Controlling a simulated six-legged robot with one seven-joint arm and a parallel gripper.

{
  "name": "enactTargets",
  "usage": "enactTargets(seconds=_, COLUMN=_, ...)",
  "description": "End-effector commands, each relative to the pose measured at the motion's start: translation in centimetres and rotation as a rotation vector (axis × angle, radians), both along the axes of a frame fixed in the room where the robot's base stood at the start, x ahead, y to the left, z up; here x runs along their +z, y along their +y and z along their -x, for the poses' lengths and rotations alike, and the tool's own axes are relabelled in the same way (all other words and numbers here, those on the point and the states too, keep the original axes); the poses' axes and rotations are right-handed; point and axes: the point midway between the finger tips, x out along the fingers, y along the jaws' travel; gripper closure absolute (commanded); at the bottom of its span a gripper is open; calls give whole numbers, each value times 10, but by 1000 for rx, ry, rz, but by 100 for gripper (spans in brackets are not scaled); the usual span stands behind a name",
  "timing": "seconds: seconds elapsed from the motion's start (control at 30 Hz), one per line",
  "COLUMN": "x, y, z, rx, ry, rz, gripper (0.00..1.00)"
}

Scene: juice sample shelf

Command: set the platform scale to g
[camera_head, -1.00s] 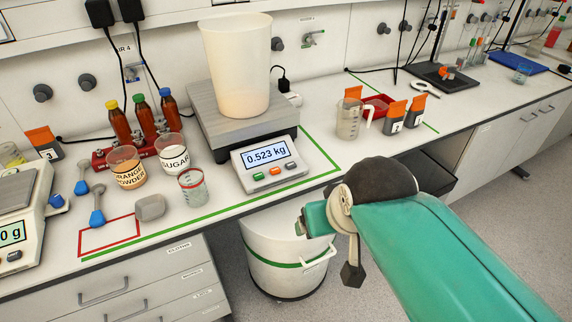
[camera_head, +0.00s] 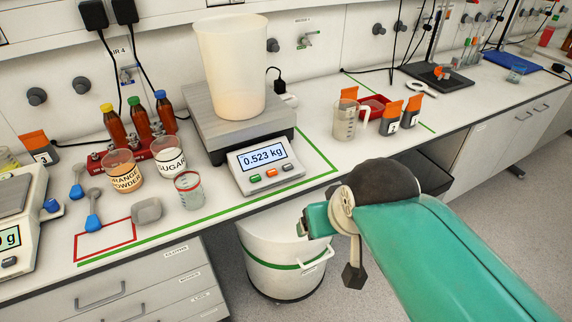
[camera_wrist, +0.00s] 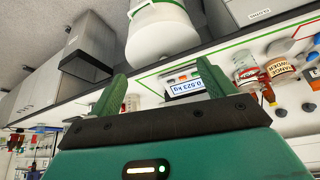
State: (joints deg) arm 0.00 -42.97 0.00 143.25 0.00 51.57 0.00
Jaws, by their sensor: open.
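The platform scale (camera_head: 207,136) stands on the bench with a large translucent beaker (camera_head: 232,70) on its plate. Its display (camera_head: 264,157) reads 0.523 kg. In the wrist view the display (camera_wrist: 187,86) appears upside down, partly behind one finger. My gripper (camera_wrist: 161,88) is open and empty, its fingers apart from the scale.
A small beaker (camera_head: 188,190), the orange powder cup (camera_head: 123,172) and the sugar cup (camera_head: 170,155) stand left of the display. A jug (camera_head: 345,121) stands to the right. A white bin (camera_head: 285,272) is below the bench edge. The bench right of the scale has free room.

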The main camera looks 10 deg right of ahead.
Motion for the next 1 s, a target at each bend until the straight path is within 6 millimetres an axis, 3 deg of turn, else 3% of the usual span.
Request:
enactTargets(seconds=0.7, x=0, y=0, z=0, rx=0, ry=0, rz=0, gripper=18)
enactTargets(seconds=1.0, x=0, y=0, z=0, rx=0, ry=0, rz=0, gripper=75)
